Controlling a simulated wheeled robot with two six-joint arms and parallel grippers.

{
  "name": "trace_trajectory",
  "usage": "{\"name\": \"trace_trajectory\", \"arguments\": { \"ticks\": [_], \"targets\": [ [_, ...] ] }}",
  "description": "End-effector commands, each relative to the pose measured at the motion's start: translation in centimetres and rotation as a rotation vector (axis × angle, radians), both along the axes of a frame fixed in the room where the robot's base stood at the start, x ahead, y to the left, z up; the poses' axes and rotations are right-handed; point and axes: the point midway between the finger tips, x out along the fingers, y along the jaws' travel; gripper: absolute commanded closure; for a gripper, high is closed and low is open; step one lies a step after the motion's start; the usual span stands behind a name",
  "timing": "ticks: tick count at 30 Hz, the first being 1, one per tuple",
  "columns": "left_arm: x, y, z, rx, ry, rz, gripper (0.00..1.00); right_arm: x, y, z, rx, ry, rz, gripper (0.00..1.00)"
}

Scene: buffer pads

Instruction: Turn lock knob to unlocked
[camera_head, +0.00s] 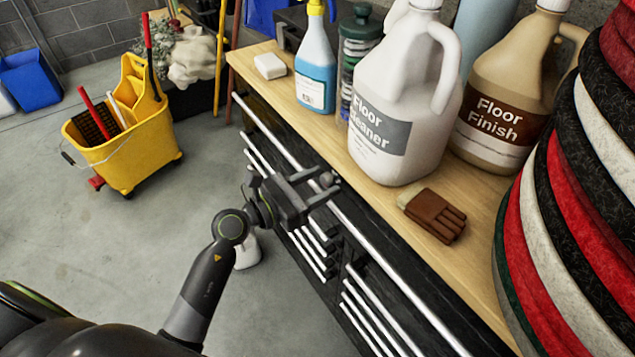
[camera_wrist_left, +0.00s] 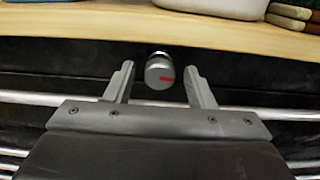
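The lock knob (camera_wrist_left: 160,69) is a small grey cylinder with a red mark on its face, on the dark front panel just under the wooden top. The red mark lies roughly level, at the right of the face. In the head view the knob (camera_head: 326,180) shows by the edge of the wooden top. My left gripper (camera_wrist_left: 158,85) is open, with one finger on each side of the knob and a gap on both sides. It also shows in the head view (camera_head: 318,188). My right gripper is not in view.
Metal bars (camera_head: 372,238) run along the bench front. A yellow mop bucket (camera_head: 135,150) stands on open floor.

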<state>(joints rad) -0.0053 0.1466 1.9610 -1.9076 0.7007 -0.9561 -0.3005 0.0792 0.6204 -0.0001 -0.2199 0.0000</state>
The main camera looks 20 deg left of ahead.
Motion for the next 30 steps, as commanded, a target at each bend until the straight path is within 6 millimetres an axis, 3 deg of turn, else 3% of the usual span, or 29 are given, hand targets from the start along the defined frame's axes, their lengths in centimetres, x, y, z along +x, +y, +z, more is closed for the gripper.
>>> {"name": "trace_trajectory", "arguments": {
  "ticks": [1, 9, 20, 30],
  "targets": [
    [0.0, 0.0, 0.0, 0.0, 0.0, 0.0, 0.57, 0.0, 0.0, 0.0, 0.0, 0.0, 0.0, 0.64],
    [0.0, 0.0, 0.0, 0.0, 0.0, 0.0, 0.92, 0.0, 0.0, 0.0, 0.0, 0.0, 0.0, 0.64],
    [0.0, 0.1, 0.3, -0.051, 0.04, 0.001, 0.92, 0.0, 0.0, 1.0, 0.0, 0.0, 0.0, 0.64],
    [0.0, 0.1, 0.5, -0.252, 0.199, 0.0, 0.92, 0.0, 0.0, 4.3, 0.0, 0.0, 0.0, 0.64]
  ]
}}
